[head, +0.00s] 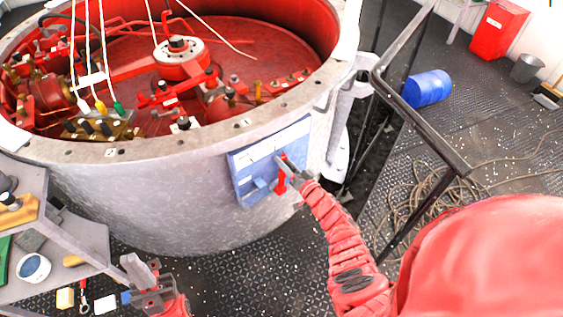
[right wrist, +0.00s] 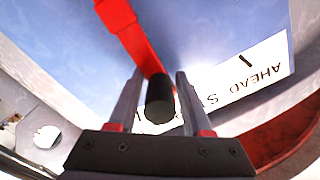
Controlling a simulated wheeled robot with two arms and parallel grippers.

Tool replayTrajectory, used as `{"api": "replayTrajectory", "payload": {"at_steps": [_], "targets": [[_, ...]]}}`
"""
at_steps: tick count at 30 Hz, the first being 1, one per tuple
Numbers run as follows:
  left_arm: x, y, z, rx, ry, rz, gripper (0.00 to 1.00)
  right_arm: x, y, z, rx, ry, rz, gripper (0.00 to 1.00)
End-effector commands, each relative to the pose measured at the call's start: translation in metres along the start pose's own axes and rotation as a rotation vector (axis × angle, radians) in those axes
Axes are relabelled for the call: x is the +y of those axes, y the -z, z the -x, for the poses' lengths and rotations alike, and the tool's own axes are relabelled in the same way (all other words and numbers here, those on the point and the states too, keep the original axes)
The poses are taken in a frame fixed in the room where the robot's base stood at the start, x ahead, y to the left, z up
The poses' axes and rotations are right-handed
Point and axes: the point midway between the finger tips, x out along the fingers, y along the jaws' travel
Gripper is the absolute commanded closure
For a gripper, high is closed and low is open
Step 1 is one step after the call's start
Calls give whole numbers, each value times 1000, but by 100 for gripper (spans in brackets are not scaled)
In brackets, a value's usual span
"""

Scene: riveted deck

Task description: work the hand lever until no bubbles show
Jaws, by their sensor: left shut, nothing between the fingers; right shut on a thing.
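The hand lever is a red bar (right wrist: 135,35) with a black grip (right wrist: 160,100) in the right wrist view. In the head view its red part (head: 281,184) shows against a blue panel (head: 243,160) on the side of the big grey drum. My right gripper (head: 283,163) is at the panel, shut on the black grip; its two fingers (right wrist: 157,103) stand either side of the grip in the right wrist view. My left gripper (head: 138,284) is shut and empty, low at the left near the shelf. I cannot make out any bubbles or a sight glass.
The open grey drum (head: 120,190) holds red machinery and hanging cables. A shelf unit (head: 70,240) with small items stands at the left. A black railing (head: 420,130) stands right of the drum. Beyond it are coiled rope (head: 440,200), a blue barrel (head: 428,88) and a red bin (head: 498,30).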

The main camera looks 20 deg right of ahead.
Motion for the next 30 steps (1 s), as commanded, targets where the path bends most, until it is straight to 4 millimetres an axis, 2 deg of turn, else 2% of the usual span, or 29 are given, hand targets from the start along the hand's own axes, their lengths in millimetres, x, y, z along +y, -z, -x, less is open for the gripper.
{"api": "replayTrajectory", "payload": {"at_steps": [14,30], "targets": [[0,0,3,0,0,0,100,14,7,0,0,-2,-106,100],[1,-3,16,0,0,0,100,32,15,0,2,-1,-215,100]]}}
